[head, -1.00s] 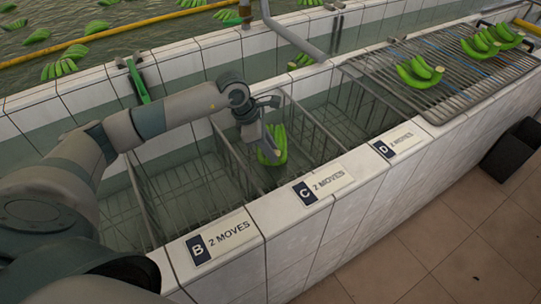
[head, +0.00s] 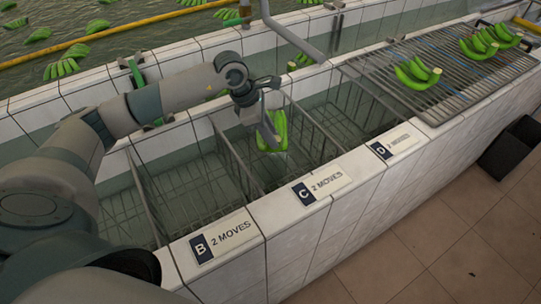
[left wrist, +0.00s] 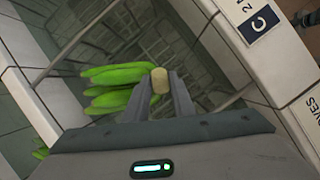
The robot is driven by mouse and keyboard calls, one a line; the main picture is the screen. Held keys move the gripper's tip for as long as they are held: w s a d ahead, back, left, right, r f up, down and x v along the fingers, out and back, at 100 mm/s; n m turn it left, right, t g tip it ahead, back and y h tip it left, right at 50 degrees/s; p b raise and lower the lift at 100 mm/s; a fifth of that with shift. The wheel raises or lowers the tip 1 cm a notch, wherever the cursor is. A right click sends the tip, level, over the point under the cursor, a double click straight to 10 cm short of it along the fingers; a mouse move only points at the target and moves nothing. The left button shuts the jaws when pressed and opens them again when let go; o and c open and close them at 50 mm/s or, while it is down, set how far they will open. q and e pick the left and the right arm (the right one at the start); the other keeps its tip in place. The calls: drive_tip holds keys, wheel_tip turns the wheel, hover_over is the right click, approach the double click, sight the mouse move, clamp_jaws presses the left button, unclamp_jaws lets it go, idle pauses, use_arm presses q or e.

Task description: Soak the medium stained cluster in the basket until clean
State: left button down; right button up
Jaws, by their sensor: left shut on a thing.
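My left gripper (head: 265,110) is shut on the crown of a green banana cluster (head: 271,134), which hangs fingers-down in the basket bay behind sign C (head: 318,188). In the left wrist view the pale crown (left wrist: 159,80) sits between the fingertips of the left gripper (left wrist: 160,90), and several green fingers (left wrist: 118,85) spread out to the left. I see no stain on the visible side. Whether the fingertips touch the water is unclear. The wire basket (head: 232,150) has mesh sides and stands in the tiled trough. My right gripper is not in view.
Bays behind signs B (head: 222,236) and D (head: 398,143) look empty. A wire rack (head: 449,83) at right holds several green clusters (head: 417,75). More bananas float in the rear pool.

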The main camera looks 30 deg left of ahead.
use_arm(q)
wheel_tip(320, 180, up, 16)
drive_tip(key=p, duration=0.5)
drive_tip(key=shift+f+p, duration=0.25)
drive_tip(key=shift+p, duration=0.15)
idle(0.9)
idle(0.3)
